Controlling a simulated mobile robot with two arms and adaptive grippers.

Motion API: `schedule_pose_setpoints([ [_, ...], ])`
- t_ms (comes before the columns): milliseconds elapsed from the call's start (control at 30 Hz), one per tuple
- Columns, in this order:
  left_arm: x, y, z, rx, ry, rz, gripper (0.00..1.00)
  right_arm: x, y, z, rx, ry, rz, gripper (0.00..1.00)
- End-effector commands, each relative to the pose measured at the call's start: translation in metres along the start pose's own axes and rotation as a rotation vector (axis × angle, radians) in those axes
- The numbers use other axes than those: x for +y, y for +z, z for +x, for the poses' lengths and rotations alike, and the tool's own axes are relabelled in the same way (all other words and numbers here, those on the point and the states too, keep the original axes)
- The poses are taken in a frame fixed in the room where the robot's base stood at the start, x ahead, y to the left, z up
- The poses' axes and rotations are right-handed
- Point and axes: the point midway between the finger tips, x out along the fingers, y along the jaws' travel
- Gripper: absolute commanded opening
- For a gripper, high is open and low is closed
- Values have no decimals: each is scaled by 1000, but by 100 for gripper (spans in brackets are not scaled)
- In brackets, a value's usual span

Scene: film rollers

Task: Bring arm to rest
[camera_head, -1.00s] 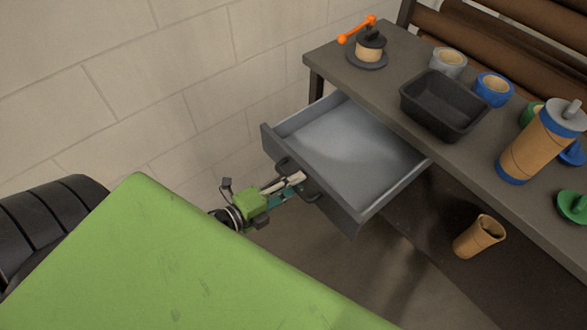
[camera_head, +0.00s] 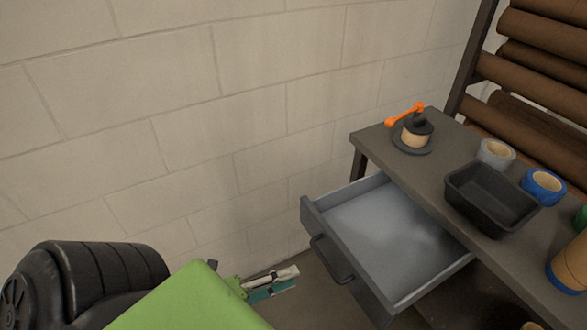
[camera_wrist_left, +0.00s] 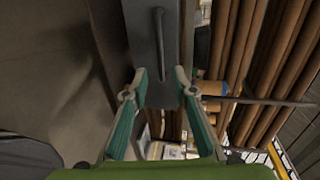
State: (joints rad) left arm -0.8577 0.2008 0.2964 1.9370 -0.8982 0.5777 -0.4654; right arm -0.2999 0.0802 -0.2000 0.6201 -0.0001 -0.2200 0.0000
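My left gripper (camera_head: 284,280) is low in the head view, left of the open drawer (camera_head: 381,285) and apart from its dark handle (camera_head: 331,260). In the left wrist view, its two teal fingers (camera_wrist_left: 160,80) are spread with nothing between them. The drawer front (camera_wrist_left: 143,38) and its handle (camera_wrist_left: 158,45) show ahead of the fingertips there. The drawer is pulled out of the workbench (camera_head: 375,135) and looks empty. My right gripper is not in view.
On the workbench stand a black tray (camera_head: 491,200), a crank-handled holder (camera_head: 416,135), grey tape (camera_head: 496,153) and blue tape (camera_head: 543,187). Brown rolls (camera_head: 530,75) lie behind. A block wall (camera_head: 200,110) closes the left. Some floor shows between wall and drawer.

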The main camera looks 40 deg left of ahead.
Motion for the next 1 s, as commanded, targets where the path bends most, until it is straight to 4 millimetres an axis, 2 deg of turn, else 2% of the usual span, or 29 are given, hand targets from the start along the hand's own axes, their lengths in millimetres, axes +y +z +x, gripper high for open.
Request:
schedule_pose_setpoints([
  [500,1,0,0,-2,1,-2,25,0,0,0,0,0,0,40],
  [567,5,2,1,-10,5,-19,25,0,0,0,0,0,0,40],
  [633,19,7,4,-37,19,-70,25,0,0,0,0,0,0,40],
  [667,28,10,5,-55,28,-107,25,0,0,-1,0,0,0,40],
  [767,76,20,11,-142,82,-282,25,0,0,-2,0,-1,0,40],
  [867,143,23,14,-255,162,-503,25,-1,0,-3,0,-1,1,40],
  [900,171,22,14,-302,199,-592,25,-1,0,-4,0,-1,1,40],
  [967,213,16,12,-372,259,-718,25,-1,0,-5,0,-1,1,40],
  [1000,240,10,8,-419,303,-798,25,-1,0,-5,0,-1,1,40],
])
